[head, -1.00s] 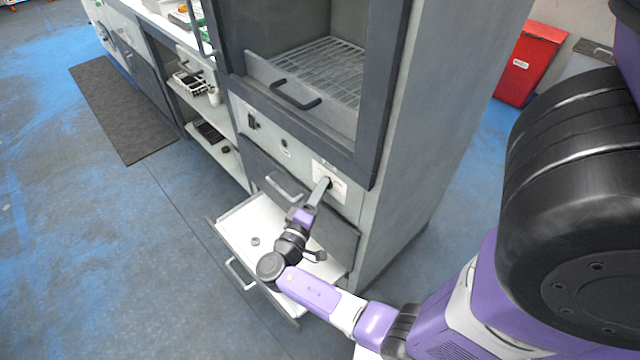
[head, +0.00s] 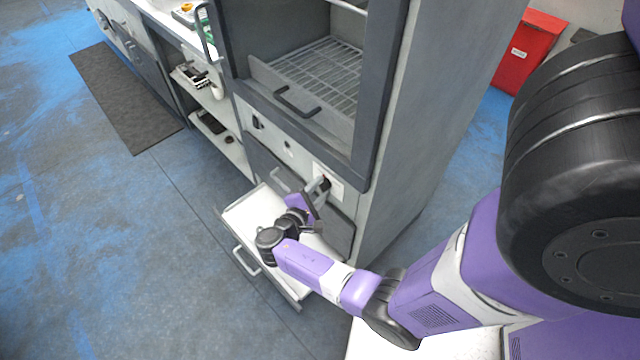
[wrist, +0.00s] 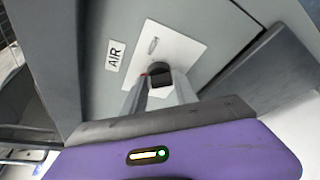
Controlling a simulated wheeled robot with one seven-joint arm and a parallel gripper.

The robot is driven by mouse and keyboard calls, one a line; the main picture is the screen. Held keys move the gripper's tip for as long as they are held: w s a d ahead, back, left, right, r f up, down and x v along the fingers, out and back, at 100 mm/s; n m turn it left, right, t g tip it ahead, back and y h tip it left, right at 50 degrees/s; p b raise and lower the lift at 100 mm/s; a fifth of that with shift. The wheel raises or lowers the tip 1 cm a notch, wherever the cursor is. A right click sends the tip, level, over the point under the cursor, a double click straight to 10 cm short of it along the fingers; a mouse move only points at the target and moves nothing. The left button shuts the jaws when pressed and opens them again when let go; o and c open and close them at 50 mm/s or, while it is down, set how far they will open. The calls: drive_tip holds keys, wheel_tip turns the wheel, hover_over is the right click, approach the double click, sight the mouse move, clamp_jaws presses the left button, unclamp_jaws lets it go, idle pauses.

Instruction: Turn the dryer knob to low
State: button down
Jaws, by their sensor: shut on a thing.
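The dryer knob (wrist: 160,73) is a small black knob on a white plate (wrist: 178,48) on the dryer's grey front panel, beside a label reading "AIR". In the wrist view my gripper (wrist: 160,80) has its two grey fingers on either side of the knob, shut on it. In the head view my gripper (head: 323,184) reaches the white plate (head: 334,177) at the right of the panel, below the dryer chamber. The fingers and arm hide most of the knob there. I cannot read the knob's setting.
An open white drawer (head: 252,217) lies under my arm. The chamber above holds a wire rack (head: 325,70) with a dark handle (head: 296,104). A shelf unit (head: 228,143) stands to the left, a red bin (head: 527,50) behind right. The blue floor at left is mostly clear.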

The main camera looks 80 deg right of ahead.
drive_tip(key=shift+n+p, duration=0.45)
drive_tip(key=shift+n, duration=0.05)
drive_tip(key=shift+y, duration=0.3)
drive_tip(key=c, duration=1)
unclamp_jaws()
drive_tip(key=v, duration=0.7)
drive_tip(key=shift+w+a, duration=0.2)
drive_tip(key=shift+a, duration=0.2)
